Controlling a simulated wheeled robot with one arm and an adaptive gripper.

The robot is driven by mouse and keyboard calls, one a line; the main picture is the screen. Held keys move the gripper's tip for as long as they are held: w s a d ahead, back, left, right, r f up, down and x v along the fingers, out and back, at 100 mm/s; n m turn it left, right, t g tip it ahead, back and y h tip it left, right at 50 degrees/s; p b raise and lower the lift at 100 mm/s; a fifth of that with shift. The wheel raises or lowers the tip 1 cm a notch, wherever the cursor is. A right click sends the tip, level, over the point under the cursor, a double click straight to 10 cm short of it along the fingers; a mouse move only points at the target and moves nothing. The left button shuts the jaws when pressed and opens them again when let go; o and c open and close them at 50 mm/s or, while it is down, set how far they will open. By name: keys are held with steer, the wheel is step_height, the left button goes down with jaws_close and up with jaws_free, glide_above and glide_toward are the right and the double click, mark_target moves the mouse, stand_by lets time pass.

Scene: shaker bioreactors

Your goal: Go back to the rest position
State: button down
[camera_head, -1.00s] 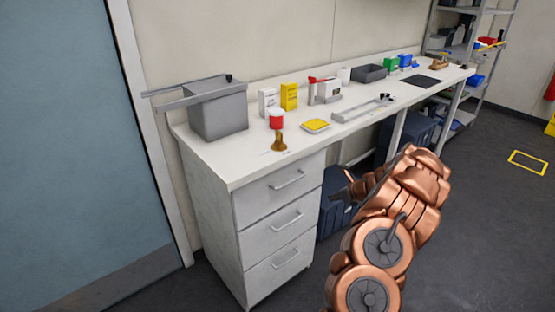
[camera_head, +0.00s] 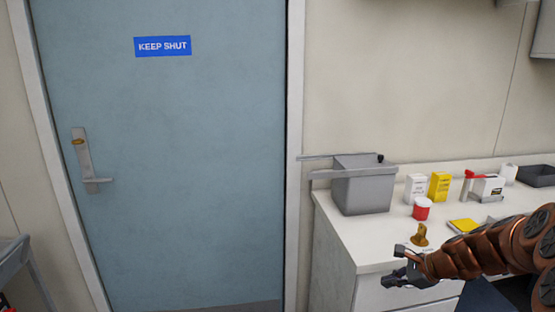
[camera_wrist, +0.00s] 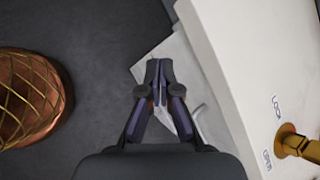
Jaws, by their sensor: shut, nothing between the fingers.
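My gripper (camera_head: 398,266) is at the lower right of the head view, at the end of my copper arm, in front of the bench's drawer front. In the wrist view my gripper (camera_wrist: 154,88) points over the dark floor beside the white bench edge. Its fingers are together with nothing between them. A brass handle (camera_head: 420,236) stands on the bench top close behind my gripper. It also shows in the wrist view (camera_wrist: 298,148), beside "LOCK" and "OPEN" lettering, apart from the fingers.
A blue-grey door (camera_head: 170,170) with a "KEEP SHUT" sign (camera_head: 162,46) fills the left. The bench (camera_head: 345,232) holds a grey bin (camera_head: 362,190), a red and white jar (camera_head: 422,209), a yellow box (camera_head: 439,186) and a yellow pad (camera_head: 464,225). A grey cart edge (camera_head: 14,250) is at far left.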

steer(key=s+a+r+n+g+h+p, duration=0.1)
steer(key=s+a+r+n+g, duration=0.1)
steer(key=s+a+r+n, duration=0.45)
steer(key=s+a+r+n+g+p, duration=0.1)
steer(key=s+a+n+g, duration=0.25)
steer(key=s+a, duration=0.55)
steer(key=s+d+r+n+g+h+p, duration=0.1)
steer(key=s+n+h, duration=0.4)
steer(key=s, duration=1.8)
steer(key=d+r+n+g, duration=0.1)
steer(key=n, duration=0.4)
steer(key=shift+s+d+n+p, duration=0.2)
steer(key=shift+s+n+p, duration=0.1)
steer(key=shift+s, duration=0.05)
steer(key=shift+r, duration=0.1)
